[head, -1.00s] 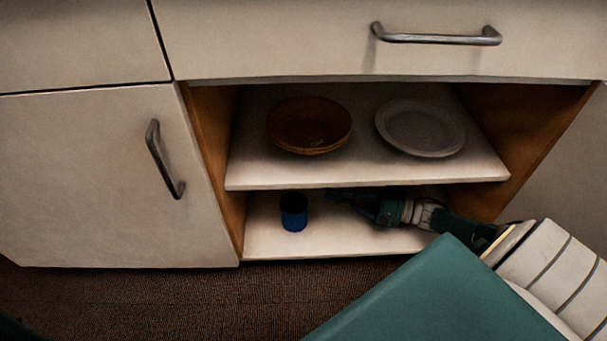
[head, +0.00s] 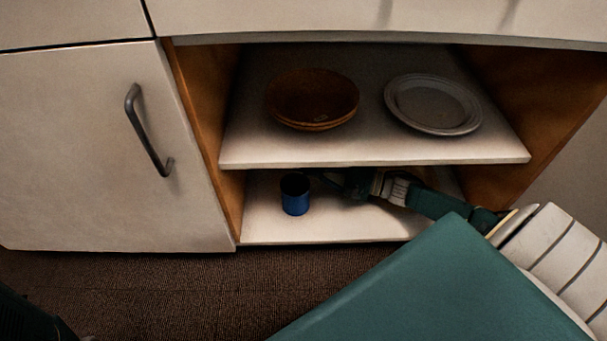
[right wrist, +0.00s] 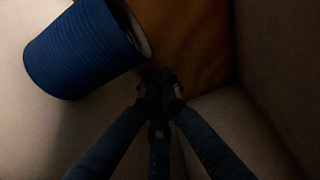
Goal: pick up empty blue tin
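The blue tin (head: 295,198) stands upright on the lower shelf of the open cabinet, its dark open top facing up; I cannot see its contents. The tin (right wrist: 80,52) fills the upper left of the right wrist view, tilted there by the camera angle. My right gripper (head: 322,182) reaches in from the right, to the right of the tin, partly hidden under the upper shelf. In the right wrist view my right gripper (right wrist: 160,92) has its fingertips together with nothing between them, beside the tin. My left gripper is not in view.
The upper shelf (head: 375,152) is close above my right gripper and bears a brown bowl (head: 312,100) and a grey plate (head: 433,104). A closed door (head: 75,160) with a handle is at left. The lower shelf's front (head: 320,230) is clear.

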